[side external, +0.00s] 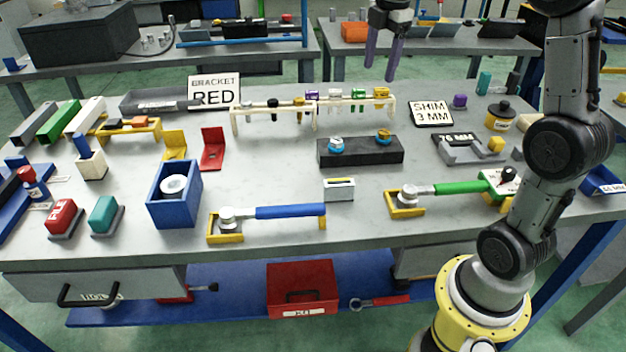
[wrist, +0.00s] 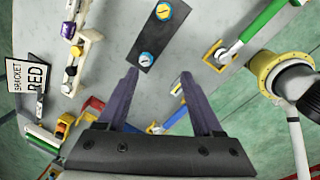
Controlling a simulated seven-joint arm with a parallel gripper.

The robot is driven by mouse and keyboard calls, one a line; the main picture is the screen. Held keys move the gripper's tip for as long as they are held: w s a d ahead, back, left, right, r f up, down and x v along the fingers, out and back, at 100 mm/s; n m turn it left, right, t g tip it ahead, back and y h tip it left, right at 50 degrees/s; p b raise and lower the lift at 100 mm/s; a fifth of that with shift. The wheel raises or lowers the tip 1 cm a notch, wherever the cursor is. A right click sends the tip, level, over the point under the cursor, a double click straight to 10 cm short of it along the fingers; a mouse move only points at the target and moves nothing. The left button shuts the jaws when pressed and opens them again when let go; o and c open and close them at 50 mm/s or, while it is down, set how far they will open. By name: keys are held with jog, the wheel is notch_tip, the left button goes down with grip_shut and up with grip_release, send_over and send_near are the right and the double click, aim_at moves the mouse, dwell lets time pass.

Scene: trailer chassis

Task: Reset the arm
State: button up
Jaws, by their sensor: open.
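My gripper (side external: 384,58) has two purple fingers. It hangs high above the back of the grey workbench (side external: 270,160), pointing down, and is open with nothing between the fingers. In the wrist view the gripper (wrist: 158,80) shows its fingers spread apart above the bench. My arm rises from a yellow base at the right front of the bench. No part is in contact with the fingers.
A rack (side external: 315,104) with several coloured pieces stands below the gripper. A black block (side external: 360,152) with two blue-and-yellow knobs lies mid-bench. Blue-handled (side external: 290,211) and green-handled (side external: 458,187) tools lie in front. Signs (side external: 214,92) stand behind. The air around the gripper is free.

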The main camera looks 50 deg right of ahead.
jog(key=s+a+r+m+t, duration=0.2)
jog(key=s+a+r+t, duration=0.1)
jog(key=s+a, duration=0.9)
jog(key=s+a+f+m+t, duration=0.1)
jog(key=s+a+f+m, duration=0.4)
jog(key=s+f+m, duration=0.3)
jog(key=shift+f+m+y, duration=0.3)
jog(key=shift+f+m, duration=0.7)
jog(key=shift+m, duration=1.4)
